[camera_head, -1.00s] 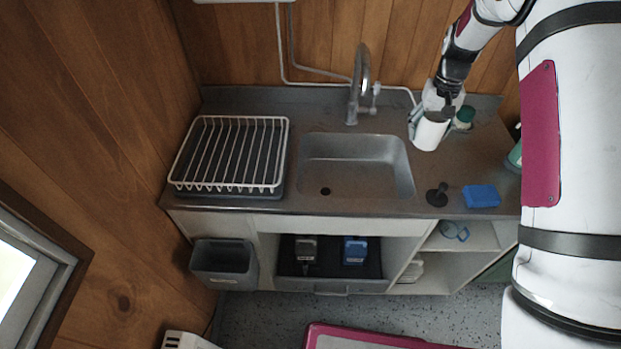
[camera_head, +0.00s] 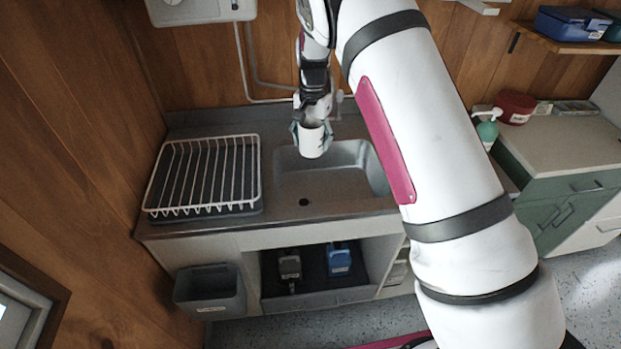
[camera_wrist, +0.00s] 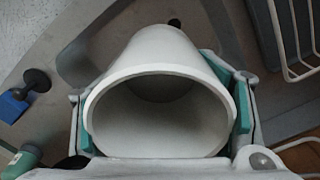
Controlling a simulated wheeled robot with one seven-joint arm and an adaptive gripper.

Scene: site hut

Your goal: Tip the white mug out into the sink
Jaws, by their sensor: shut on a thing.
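The white mug (camera_head: 313,143) is held by my gripper (camera_head: 312,126) above the back part of the sink (camera_head: 335,187) in the head view. It looks roughly upright. In the wrist view, my gripper's teal-padded fingers close on both sides of the mug (camera_wrist: 165,82), and its wide mouth faces the camera. The tap is mostly hidden behind my arm.
A white dish rack (camera_head: 205,175) stands left of the sink. In the wrist view, a blue sponge (camera_wrist: 13,107), a dark plunger-like thing (camera_wrist: 36,82) and a green-capped bottle (camera_wrist: 24,158) sit at the left. A grey bin (camera_head: 210,290) is below the counter.

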